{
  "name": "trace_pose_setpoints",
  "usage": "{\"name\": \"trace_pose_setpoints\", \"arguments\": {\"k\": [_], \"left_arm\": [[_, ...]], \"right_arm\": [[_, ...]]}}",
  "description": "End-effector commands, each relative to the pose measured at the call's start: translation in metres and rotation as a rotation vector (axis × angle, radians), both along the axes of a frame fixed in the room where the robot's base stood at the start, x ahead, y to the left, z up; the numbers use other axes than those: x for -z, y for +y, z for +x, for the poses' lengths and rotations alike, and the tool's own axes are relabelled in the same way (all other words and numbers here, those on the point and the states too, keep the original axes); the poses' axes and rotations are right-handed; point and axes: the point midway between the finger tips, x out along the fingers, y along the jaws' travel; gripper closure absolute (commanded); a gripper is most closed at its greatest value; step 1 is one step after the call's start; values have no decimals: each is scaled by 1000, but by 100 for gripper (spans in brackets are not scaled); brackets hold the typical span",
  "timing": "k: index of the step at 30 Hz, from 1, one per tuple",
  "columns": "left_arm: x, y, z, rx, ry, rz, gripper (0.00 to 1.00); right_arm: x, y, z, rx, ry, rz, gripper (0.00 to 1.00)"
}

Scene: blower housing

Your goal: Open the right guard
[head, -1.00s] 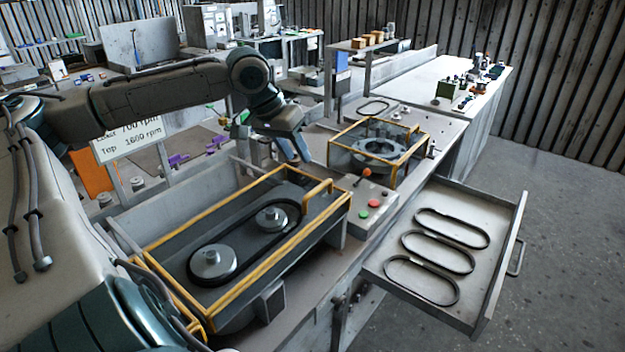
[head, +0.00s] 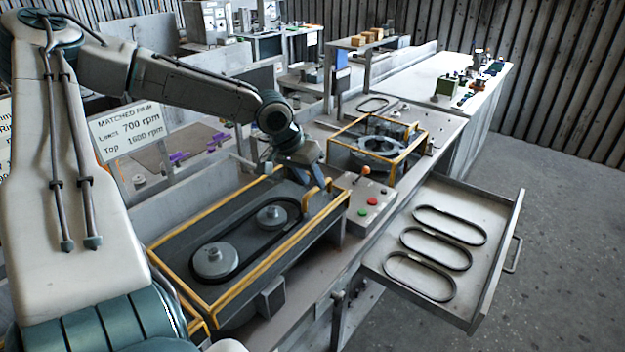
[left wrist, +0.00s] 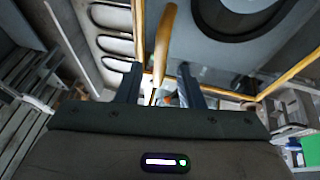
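A guard with a yellow frame (head: 210,208) covers two grey pulleys and a black belt, and it lies closed on its housing. Its yellow handle (head: 316,196) stands at its right end; the handle also shows in the left wrist view (left wrist: 163,45). My left gripper (head: 311,176) is just above and beside this handle, pointing down. In the left wrist view its two fingers (left wrist: 160,78) are apart with the handle in the gap between them, touching neither. A second yellow-framed guard (head: 408,152) stands farther right over a round grey part. My right gripper is out of view.
A control box (head: 365,205) with red and green buttons and an orange-knobbed lever stands right of the handle. An open drawer (head: 490,285) holding several black belts juts out at the right. A speed sign (head: 128,130) stands behind at the left.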

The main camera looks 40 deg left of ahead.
Motion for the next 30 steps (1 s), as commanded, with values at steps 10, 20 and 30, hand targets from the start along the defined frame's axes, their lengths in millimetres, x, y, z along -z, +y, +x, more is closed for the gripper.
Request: {"name": "trace_pose_setpoints", "arguments": {"k": [10,20,30], "left_arm": [[14,-2,6,1,0,1,66],[14,-2,6,1,-1,1,83],[13,-1,6,1,-1,1,100]], "right_arm": [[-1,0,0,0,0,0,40],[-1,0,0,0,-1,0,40],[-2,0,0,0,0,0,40]]}}
